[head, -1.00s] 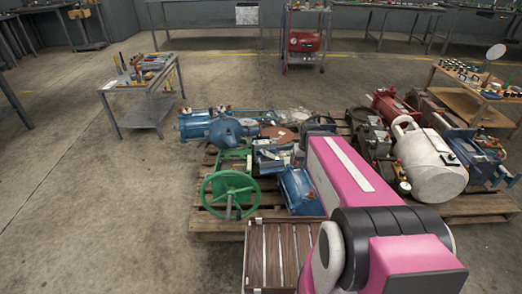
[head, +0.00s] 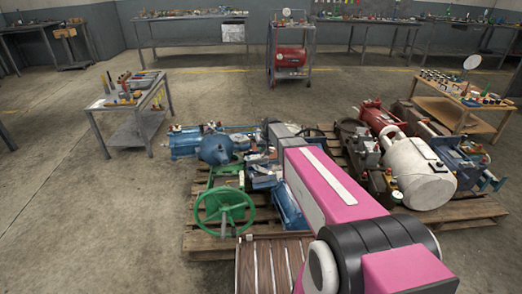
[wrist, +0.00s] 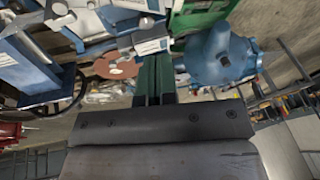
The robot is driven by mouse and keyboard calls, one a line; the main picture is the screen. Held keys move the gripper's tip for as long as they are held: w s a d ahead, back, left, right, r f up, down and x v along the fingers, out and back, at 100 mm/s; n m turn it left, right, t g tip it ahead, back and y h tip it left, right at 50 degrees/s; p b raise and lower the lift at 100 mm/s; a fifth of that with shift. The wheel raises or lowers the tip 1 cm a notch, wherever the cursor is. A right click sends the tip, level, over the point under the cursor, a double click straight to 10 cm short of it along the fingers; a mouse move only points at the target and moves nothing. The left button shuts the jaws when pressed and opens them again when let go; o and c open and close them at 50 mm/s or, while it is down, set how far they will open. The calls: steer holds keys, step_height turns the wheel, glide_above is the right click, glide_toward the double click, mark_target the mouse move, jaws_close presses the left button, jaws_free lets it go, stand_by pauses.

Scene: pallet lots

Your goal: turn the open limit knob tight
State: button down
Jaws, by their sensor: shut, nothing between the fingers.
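My gripper (wrist: 157,80) shows in the wrist view as two narrow, dark green fingers side by side, shut with nothing between them. Beyond them lie a blue domed housing (wrist: 222,55), a green block (wrist: 198,12) and blue and white boxy parts. I cannot make out the open limit knob for certain in either view. In the head view, my pink arm reaches over the pallet of machine parts, and its far end is above the area beside the blue domed housing (head: 215,149). The gripper's fingers cannot be made out there.
A green handwheel (head: 224,208) stands at the pallet's near left. A white tank (head: 420,172) and a red motor (head: 382,118) crowd the right. A grey table (head: 130,108) with tools stands back left. A cart with a red tank (head: 290,58) is behind. The left floor is open.

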glide_toward(253, 165)
steer(key=x, duration=0.5)
steer(key=shift+w+d+f, duration=0.1)
steer(key=shift+w+d, duration=0.15)
steer(key=shift+w, duration=0.1)
steer(key=shift+s+a+f, duration=0.15)
steer(key=shift+a+f, duration=0.3)
steer(key=shift+f, duration=0.25)
steer(key=shift+f, duration=0.1)
steer(key=shift+s+a+f+h, duration=0.25)
steer(key=shift+a+f+h, duration=0.55)
steer(key=shift+h, duration=0.2)
steer(key=shift+s+a+f+n+t+h, duration=0.2)
steer(key=shift+a+f+h, duration=0.15)
steer(key=shift+f+h, duration=0.3)
steer(key=shift+s+a+f+n+t+h, duration=0.1)
steer(key=shift+a+f+n+t+h, duration=0.1)
steer(key=shift+a+f+h, duration=0.45)
steer(key=shift+s+a+f+n+t+h, duration=0.15)
steer(key=shift+f+h, duration=0.25)
steer(key=shift+f, duration=0.55)
steer(key=shift+d, duration=0.1)
